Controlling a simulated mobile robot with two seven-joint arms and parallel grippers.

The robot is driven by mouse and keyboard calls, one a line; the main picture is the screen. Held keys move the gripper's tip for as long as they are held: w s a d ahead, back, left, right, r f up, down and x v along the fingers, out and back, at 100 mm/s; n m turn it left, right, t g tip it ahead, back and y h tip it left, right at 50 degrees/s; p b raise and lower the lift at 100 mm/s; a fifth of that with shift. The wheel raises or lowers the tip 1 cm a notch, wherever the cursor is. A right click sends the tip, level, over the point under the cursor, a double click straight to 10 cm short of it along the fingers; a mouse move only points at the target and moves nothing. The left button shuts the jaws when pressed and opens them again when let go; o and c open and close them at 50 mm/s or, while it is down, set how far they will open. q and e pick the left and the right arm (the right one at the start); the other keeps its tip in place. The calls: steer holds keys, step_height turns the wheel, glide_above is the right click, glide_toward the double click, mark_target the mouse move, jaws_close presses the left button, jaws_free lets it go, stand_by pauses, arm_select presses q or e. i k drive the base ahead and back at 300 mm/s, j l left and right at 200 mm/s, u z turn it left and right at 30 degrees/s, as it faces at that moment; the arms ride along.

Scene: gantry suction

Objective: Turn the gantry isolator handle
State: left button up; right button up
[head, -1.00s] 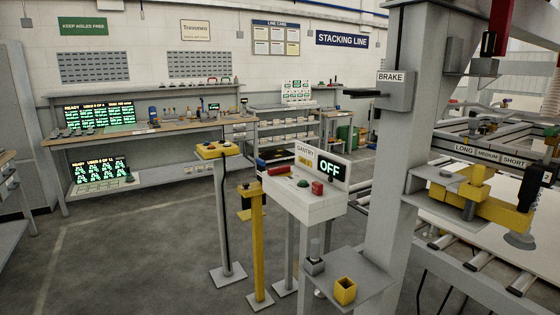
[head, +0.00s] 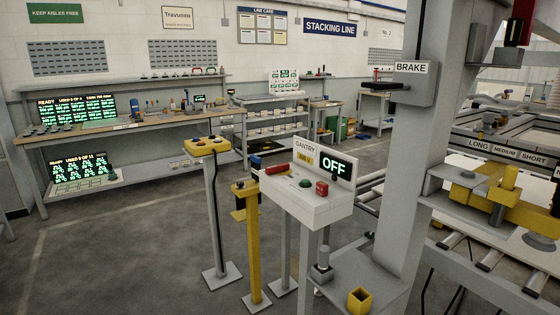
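The gantry console (head: 300,205) is a pale box on a post, in the middle of the head view. Its upright panel has a GANTRY label (head: 305,148) and a display (head: 334,167) that reads OFF. A red bar-shaped part (head: 278,169) lies at the console's left; I cannot tell for sure whether it is the isolator handle. A green button (head: 305,183) and a red block (head: 321,188) sit on the console top. Neither of my grippers is in view.
A yellow post (head: 253,250) and a grey post with a yellow top (head: 207,146) stand left of the console. A grey column with a BRAKE box (head: 411,68) and a shelf with a yellow cup (head: 360,301) stand at right. Floor (head: 120,260) at left is clear.

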mark_target(285, 166)
steer(key=i+j+z, duration=0.1)
steer(key=i+j, duration=0.15)
steer(key=i+j+z, duration=0.1)
steer(key=i+j, duration=0.15)
steer(key=i+j+z, duration=0.1)
steer(key=i+j, duration=0.15)
steer(key=j, duration=0.2)
steer(key=i+j+z, duration=0.1)
steer(key=i+j, duration=0.15)
steer(key=i+j+z, duration=0.1)
steer(key=j, duration=0.4)
steer(key=i+j+z, duration=0.1)
steer(key=i+j, duration=0.2)
steer(key=i+j+z, duration=0.1)
steer(key=j, duration=0.4)
steer(key=i, duration=0.1)
